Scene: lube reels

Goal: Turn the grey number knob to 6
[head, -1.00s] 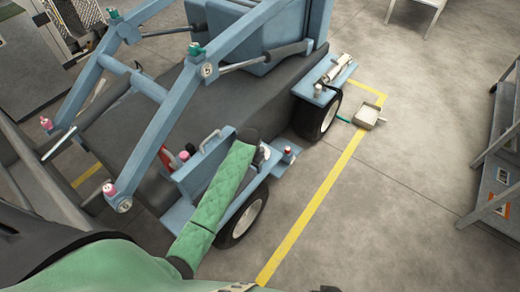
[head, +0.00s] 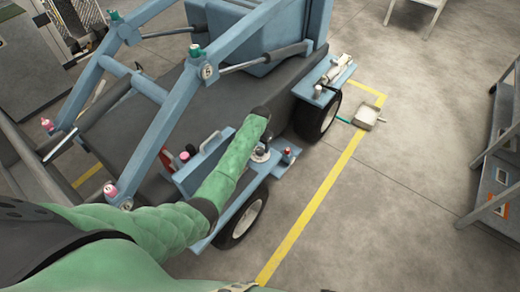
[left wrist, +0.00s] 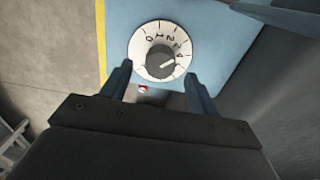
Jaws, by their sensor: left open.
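The grey number knob (left wrist: 160,62) sits in the middle of a round white dial (left wrist: 143,64) on a blue panel, below it in the left wrist view. Low numbers run along the dial's upper right; a pale mark on the knob points right, and I cannot read its exact number. My left gripper (left wrist: 158,76) is open, with its two blue fingers on either side of the dial's lower part, apart from the knob. In the head view the dial (head: 261,156) shows on the cart's side box just below my left gripper (head: 265,136). My right gripper is not in view.
A small red button (left wrist: 143,88) is beside the dial.

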